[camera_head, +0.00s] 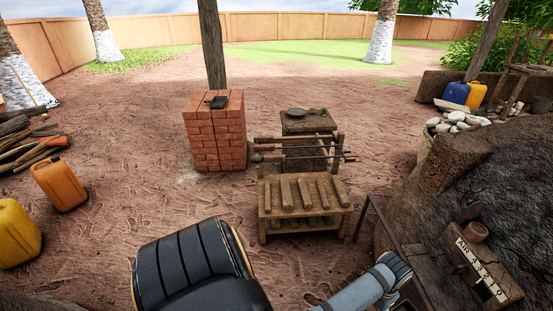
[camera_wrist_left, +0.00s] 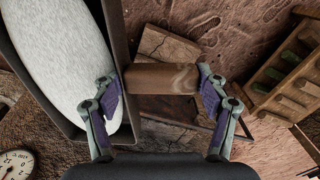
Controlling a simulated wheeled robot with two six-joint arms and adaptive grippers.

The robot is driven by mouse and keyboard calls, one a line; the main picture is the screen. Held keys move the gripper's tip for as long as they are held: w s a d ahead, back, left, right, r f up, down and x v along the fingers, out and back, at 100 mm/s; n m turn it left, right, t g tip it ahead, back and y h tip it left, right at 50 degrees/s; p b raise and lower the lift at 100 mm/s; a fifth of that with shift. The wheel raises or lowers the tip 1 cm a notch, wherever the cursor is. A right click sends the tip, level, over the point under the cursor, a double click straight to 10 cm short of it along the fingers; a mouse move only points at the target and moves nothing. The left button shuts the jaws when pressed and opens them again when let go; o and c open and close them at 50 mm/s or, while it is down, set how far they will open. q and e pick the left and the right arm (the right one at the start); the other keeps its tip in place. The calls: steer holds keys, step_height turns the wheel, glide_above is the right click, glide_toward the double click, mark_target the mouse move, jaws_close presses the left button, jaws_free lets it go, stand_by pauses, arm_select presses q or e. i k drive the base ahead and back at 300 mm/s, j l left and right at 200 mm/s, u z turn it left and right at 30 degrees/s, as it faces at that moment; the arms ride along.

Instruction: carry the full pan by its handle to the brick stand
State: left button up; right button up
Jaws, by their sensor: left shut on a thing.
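The left wrist view shows the fingers of my left gripper (camera_wrist_left: 159,84) on either side of a short wooden handle (camera_wrist_left: 162,78), shut on it. The handle joins a dark-walled pan (camera_wrist_left: 119,35), which is filled with a pale, speckled grey-white mass (camera_wrist_left: 62,60). Only part of the pan is in that view. The brick stand (camera_head: 217,145) is a square red brick pillar left of centre in the head view. A small dark object (camera_head: 217,102) lies on its top. The pan and my left gripper do not show in the head view, and my right gripper is not seen.
A wooden rack (camera_head: 304,205) with bottles below and a small wooden table (camera_head: 308,124) stand right of the brick stand. Yellow (camera_head: 18,235) and orange (camera_head: 59,184) jerrycans are at left. A mud kiln (camera_head: 500,190) fills the right. Bare ground lies left of the rack.

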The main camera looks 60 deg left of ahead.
mark_target(203, 97)
steer(key=u, duration=0.35)
steer(key=j+u, duration=0.15)
steer(key=u, duration=0.5)
steer(key=i+j+u, duration=0.2)
steer(key=j+u, duration=0.2)
steer(key=j, duration=0.2)
steer(key=i+j+u, duration=0.25)
steer(key=j+u, duration=0.2)
steer(key=i+j+u, duration=1.05)
steer(key=i+u, duration=0.2)
steer(key=i+j+z, duration=0.1)
steer(key=i, duration=0.45)
steer(key=i+j+z, duration=0.15)
steer(key=i+j, duration=0.15)
steer(key=i, duration=0.25)
steer(key=i+j+z, duration=0.1)
steer(key=i+j, duration=0.2)
steer(key=i, duration=0.2)
steer(key=i+j+z, duration=0.15)
steer(key=i+j, duration=0.2)
steer(key=i, duration=0.15)
steer(key=i+j+z, duration=0.2)
steer(key=z, duration=0.2)
steer(key=i+j+z, duration=0.5)
steer(key=j+z, duration=0.3)
steer(key=i+j+z, duration=0.15)
steer(key=j+z, duration=0.25)
steer(key=i+j+z, duration=0.1)
steer(key=j+z, duration=0.7)
